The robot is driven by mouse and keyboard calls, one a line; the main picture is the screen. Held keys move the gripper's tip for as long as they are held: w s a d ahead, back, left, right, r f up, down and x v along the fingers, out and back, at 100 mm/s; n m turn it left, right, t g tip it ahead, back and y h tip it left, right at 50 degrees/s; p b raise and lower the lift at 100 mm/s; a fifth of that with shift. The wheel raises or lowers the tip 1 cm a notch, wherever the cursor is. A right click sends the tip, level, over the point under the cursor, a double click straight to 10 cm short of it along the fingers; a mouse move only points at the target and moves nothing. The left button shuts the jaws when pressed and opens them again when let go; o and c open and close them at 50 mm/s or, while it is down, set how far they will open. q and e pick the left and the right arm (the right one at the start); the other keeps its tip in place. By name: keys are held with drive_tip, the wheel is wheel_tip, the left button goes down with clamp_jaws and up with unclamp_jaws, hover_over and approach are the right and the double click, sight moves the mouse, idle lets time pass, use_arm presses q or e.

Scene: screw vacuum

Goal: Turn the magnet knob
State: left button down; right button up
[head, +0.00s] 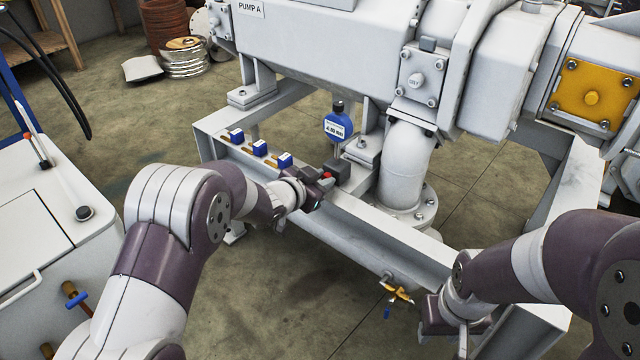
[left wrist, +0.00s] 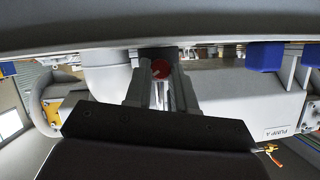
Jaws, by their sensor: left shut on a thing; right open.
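The magnet knob (head: 327,176) is a small red knob on the dark block of the magnetic base (head: 337,171), which sits on the white frame beam. A blue dial gauge (head: 338,125) stands upright above the base. My left gripper (head: 318,184) is at the knob, shut on it; the fingers hide part of it. In the left wrist view the red knob (left wrist: 159,68) shows between the two fingers (left wrist: 160,88). My right gripper (head: 436,316) is open, low at the right by the beam, away from the knob, and its fingers are partly hidden.
Several small blue blocks (head: 258,148) sit along the beam left of the base. The white pump (head: 320,40) and its pipe elbow (head: 403,165) stand behind. A brass valve (head: 398,292) hangs near my right gripper. A white cabinet (head: 30,220) is at the left.

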use_arm(q)
drive_tip(key=shift+s+d+f+m+t+y+b, duration=0.1)
drive_tip(key=shift+f+m+t+y+b, duration=0.25)
drive_tip(key=shift+m+b, duration=0.65)
drive_tip(key=shift+r+b, duration=0.15)
drive_tip(key=shift+b, duration=0.2)
drive_tip(key=shift+r, duration=0.1)
use_arm(e)
wheel_tip(320, 180, down, 4)
drive_tip(key=shift+r, duration=0.1)
use_arm(q)
drive_tip(key=c, duration=0.9)
unclamp_jaws()
drive_tip(key=shift+c, duration=0.2)
